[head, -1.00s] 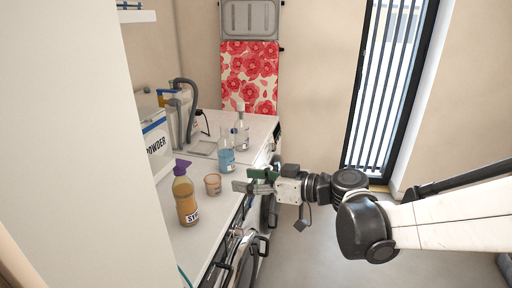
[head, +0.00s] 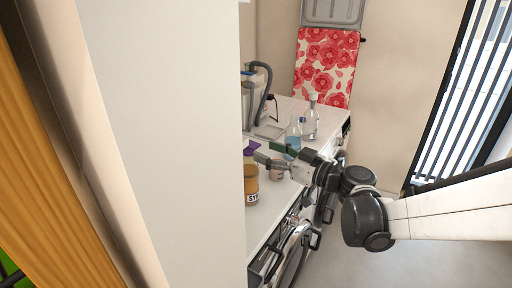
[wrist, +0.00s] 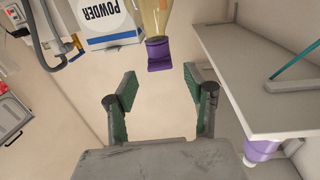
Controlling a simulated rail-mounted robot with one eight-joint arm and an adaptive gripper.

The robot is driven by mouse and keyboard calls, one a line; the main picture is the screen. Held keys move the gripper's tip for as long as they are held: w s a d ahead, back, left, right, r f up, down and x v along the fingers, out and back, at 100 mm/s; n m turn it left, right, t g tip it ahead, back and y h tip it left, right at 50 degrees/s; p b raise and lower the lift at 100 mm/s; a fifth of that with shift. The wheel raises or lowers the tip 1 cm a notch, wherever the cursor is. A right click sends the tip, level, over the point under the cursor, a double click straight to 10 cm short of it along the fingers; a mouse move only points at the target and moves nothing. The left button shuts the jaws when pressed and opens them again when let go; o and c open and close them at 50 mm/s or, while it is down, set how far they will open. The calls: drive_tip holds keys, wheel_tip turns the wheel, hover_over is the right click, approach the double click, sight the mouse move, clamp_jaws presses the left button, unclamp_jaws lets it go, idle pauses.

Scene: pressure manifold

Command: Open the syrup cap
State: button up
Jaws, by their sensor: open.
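The syrup bottle (head: 251,188) stands on the counter in the head view, amber-filled and partly cut off by a white panel on its left. Its purple cap (head: 249,150) is on top. In the wrist view the bottle (wrist: 153,15) appears upside down at the top, with its purple cap (wrist: 159,54) toward me. My gripper (head: 264,156) is just right of the cap in the head view. In the wrist view my gripper (wrist: 159,71) has its two green-padded fingers spread, empty, with the cap just beyond the gap between the tips and apparently apart from them.
A small cup (head: 277,172) stands beside the bottle, partly below my gripper. A blue-liquid flask (head: 293,137) and a clear bottle (head: 311,122) stand farther back on the counter. The white powder container (wrist: 103,20) is near the bottle, and a white shelf (wrist: 255,80) lies at right.

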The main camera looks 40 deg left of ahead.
sight(258, 147)
drive_tip(key=shift+a, duration=2.35)
drive_tip(key=c, duration=1.1)
drive_tip(key=shift+r, duration=0.1)
drive_tip(key=shift+c, duration=0.2)
